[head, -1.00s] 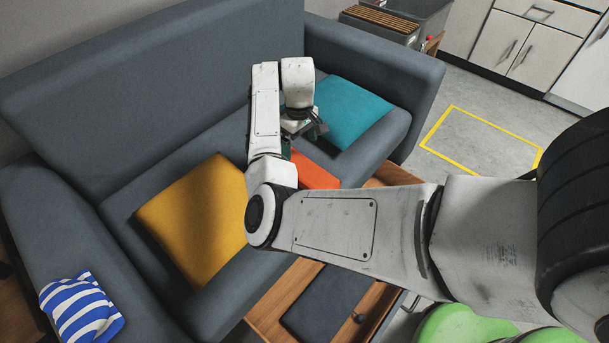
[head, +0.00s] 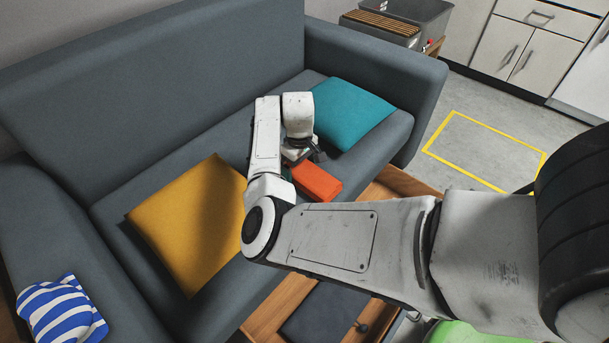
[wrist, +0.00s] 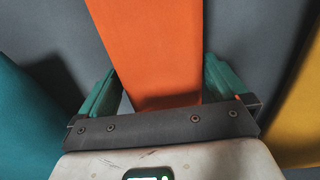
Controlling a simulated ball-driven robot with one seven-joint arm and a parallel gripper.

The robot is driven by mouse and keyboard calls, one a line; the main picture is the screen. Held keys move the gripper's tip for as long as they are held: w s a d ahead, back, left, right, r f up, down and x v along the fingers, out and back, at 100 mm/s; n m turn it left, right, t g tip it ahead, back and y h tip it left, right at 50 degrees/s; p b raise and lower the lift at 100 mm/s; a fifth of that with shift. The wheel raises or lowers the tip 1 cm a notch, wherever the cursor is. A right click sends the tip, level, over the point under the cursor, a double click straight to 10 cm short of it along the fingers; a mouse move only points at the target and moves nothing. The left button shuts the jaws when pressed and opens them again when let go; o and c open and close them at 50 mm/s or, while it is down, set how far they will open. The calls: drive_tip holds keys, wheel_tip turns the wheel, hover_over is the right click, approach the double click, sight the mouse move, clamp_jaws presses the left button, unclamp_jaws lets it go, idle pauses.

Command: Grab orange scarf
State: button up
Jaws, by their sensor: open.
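The orange scarf (head: 317,182), a folded flat-sided block, lies on the sofa seat near its front edge, between the teal and yellow cushions. In the wrist view the scarf (wrist: 150,45) runs from the top edge down between the green fingers of my gripper (wrist: 160,92). The fingers are apart, one on each side of the scarf, with a gap showing at the left; I cannot tell if the right finger touches it. In the head view my gripper (head: 300,158) is over the seat, partly hidden by my arm.
The grey sofa (head: 180,90) has a teal cushion (head: 350,113) and a yellow cushion (head: 190,220) beside the scarf. A blue-striped cloth (head: 62,310) lies on the left armrest. A wooden table (head: 265,310) with a dark mat stands in front.

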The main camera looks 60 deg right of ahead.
drive_tip(key=shift+c, duration=0.3)
drive_tip(key=shift+r, duration=0.1)
drive_tip(key=c, duration=0.7)
